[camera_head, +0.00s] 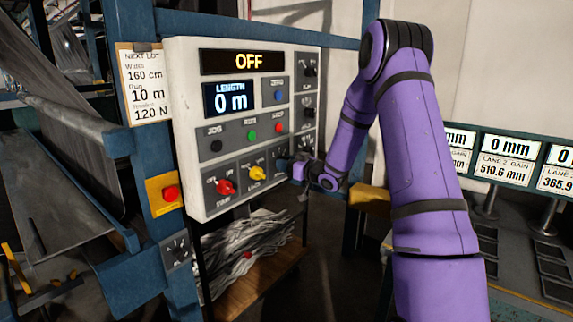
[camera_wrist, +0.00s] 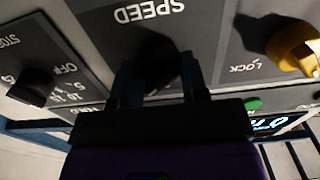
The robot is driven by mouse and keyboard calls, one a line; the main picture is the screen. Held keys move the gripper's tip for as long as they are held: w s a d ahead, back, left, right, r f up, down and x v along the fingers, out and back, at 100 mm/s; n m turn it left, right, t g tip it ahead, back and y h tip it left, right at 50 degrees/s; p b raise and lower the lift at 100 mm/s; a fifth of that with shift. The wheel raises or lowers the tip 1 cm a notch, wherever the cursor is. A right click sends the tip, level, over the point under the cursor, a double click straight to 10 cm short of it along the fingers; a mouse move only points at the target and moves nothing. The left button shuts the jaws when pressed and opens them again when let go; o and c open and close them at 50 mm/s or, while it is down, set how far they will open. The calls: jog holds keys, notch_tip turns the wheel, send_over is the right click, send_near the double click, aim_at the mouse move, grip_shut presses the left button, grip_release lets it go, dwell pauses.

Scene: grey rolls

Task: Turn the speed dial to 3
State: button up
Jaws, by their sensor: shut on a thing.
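The speed dial (camera_wrist: 158,55) is a dark knob under the "SPEED" label, which shows upside down in the wrist view. My gripper (camera_wrist: 160,85) has its two fingers on either side of the dial and is shut on it. The dial's pointer and scale numbers are hidden by the fingers and shadow, so I cannot tell its setting. In the head view my purple arm reaches the panel's lower right, and my gripper (camera_head: 297,170) covers the dial there. The control panel (camera_head: 187,120) is a pale box with an "OFF" display (camera_head: 246,62) and a "LENGTH 0 m" display (camera_head: 230,99).
Left of the dial on the panel are a yellow lock knob (camera_head: 257,173) and a red knob (camera_head: 225,187). Green (camera_head: 252,135) and red buttons sit above. A red stop button on a yellow plate (camera_head: 170,193) is at the panel's left. Lane gauges (camera_head: 505,158) stand at right.

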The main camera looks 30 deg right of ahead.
jog(key=shift+f, duration=0.1)
dwell(0.3)
jog(key=o, duration=0.9)
jog(key=shift+s, duration=0.1)
jog(key=v, duration=1)
jog(key=shift+s+d, duration=0.2)
jog(key=shift+s, duration=0.1)
